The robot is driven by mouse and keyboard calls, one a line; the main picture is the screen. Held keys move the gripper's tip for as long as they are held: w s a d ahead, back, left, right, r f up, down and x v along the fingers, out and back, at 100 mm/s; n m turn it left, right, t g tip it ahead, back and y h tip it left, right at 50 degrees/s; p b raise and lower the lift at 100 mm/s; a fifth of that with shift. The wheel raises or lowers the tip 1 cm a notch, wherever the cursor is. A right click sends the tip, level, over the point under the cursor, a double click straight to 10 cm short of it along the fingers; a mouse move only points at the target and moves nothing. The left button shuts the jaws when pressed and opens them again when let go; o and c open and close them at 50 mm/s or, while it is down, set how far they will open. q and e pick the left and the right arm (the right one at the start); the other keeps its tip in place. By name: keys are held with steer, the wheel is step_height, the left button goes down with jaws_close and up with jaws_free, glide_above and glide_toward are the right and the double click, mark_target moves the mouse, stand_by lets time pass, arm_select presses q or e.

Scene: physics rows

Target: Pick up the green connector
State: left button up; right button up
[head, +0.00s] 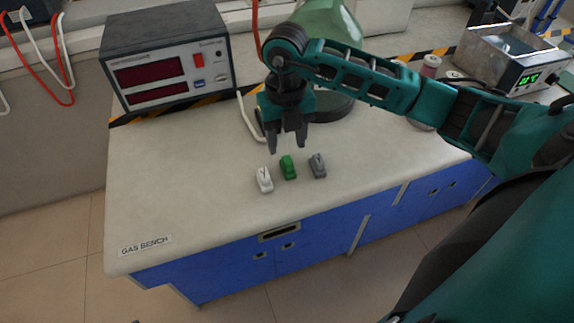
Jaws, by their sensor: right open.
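The green connector (288,167) lies on the pale bench top, in the middle of a short row of three connectors. A white connector (264,180) is to its left and a grey connector (318,165) is to its right. My right gripper (287,150) is open and points down, just above and behind the green connector in the picture. Nothing shows between its fingers. I cannot tell the exact height of the fingertips above the bench. My left gripper is not in view.
The bench top (180,190) is clear left of the connectors. A meter box (165,55) with red displays stands at the back left. A green glass vessel (330,20) is behind my right arm. A device with a green display (515,60) stands at the back right.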

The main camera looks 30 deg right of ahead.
mark_target(288, 160)
steer(key=shift+d+f, duration=0.15)
steer(key=shift+f, duration=2.65)
steer(key=shift+c, duration=0.2)
jaws_close()
